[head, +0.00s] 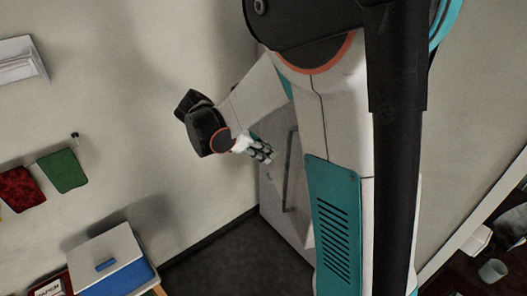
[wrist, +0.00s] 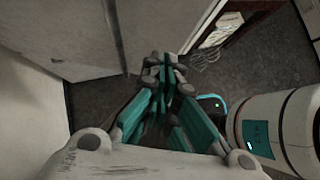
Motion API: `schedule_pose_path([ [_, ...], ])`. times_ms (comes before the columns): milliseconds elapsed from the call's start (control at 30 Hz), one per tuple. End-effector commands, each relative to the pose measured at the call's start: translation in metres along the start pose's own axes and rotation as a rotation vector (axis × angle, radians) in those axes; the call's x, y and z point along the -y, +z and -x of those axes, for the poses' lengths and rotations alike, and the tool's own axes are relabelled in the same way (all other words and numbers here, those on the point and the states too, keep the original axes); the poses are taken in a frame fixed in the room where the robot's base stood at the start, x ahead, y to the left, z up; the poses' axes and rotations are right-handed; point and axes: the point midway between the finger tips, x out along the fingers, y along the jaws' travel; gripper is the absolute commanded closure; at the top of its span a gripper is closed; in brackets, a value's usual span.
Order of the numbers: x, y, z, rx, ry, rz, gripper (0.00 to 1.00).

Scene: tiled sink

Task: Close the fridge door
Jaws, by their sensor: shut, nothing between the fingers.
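The fridge (head: 273,190) is a pale upright unit in the head view, partly hidden behind my arm. A long grey handle (head: 290,170) runs down its front. How far the door stands open cannot be told. My gripper (head: 264,154) is in front of the fridge's upper part, left of the handle in the picture. In the wrist view my gripper (wrist: 165,62) has its fingers together and empty. A pale panel with a long dark strip, likely the fridge front (wrist: 150,25), stands beyond the fingertips; contact is not clear.
A white and blue box (head: 115,262) stands at the lower left. Red and green cloths (head: 63,171) hang on the wall. Dark floor (head: 215,255) is clear left of the fridge. A dark counter with a cup (head: 493,270) is at the lower right.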

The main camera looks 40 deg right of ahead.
Motion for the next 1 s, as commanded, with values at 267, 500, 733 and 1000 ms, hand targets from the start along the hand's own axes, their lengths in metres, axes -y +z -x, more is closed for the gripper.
schedule_pose_path([
  [267,0.0,0.0,-0.026,0.008,-0.009,0.009,1.0],
  [500,0.0,0.0,-0.073,0.007,-0.008,0.006,1.0],
  [733,0.001,0.009,-0.111,0.007,-0.008,0.007,1.0],
  [1000,0.0,0.027,-0.128,0.007,-0.006,0.008,1.0],
])
